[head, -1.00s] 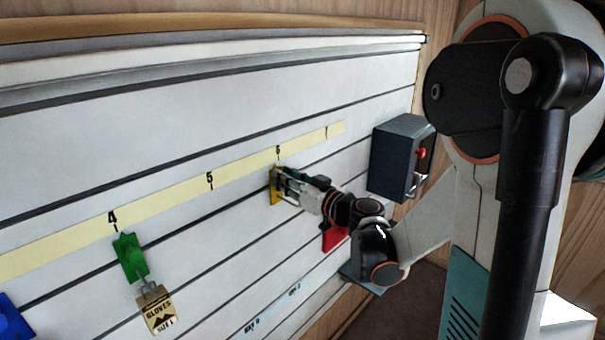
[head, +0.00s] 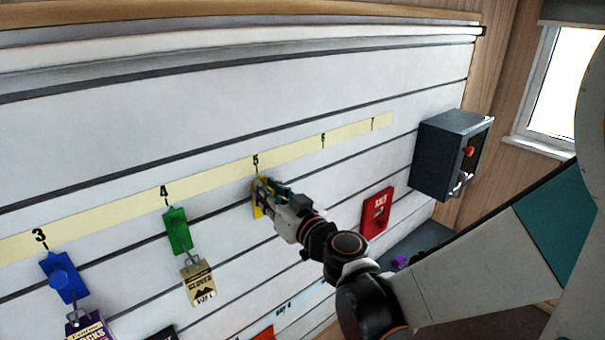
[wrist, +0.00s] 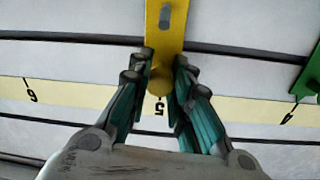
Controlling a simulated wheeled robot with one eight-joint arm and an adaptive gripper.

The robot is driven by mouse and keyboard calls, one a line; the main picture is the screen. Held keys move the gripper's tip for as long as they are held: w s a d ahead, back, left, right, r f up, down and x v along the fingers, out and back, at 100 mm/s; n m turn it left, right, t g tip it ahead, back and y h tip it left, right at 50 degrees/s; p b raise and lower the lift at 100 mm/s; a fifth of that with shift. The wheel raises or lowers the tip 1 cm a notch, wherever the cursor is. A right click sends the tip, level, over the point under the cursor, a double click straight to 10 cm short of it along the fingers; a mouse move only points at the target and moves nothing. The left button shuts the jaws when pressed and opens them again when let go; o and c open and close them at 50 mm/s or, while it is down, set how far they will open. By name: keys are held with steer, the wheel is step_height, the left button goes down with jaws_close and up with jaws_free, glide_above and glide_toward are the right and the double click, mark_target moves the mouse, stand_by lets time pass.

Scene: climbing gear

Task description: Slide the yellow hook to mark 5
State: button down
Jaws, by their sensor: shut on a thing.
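The yellow hook (head: 258,208) is on the slatted wall just below the numbered strip (head: 219,177), under mark 5 (head: 256,161). My gripper (head: 264,192) is shut on the yellow hook and hides much of it in the head view. In the wrist view the hook's yellow plate (wrist: 166,25) runs up from between the fingers of my gripper (wrist: 160,88). Its round knob sits between the fingertips, and the mark 5 (wrist: 159,107) shows right by the knob, nearly in line with it.
A blue hook (head: 64,277) hangs under mark 3. A red sign (head: 376,212) and a dark grey box (head: 448,155) are to the right. The wall between the green and yellow hooks is clear.

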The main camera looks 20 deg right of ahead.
steer(key=shift+s+a+r, duration=0.1)
steer(key=c, duration=1.4)
jaws_free()
steer(key=shift+s, duration=0.1)
steer(key=v, duration=0.7)
steer(key=shift+s, duration=0.1)
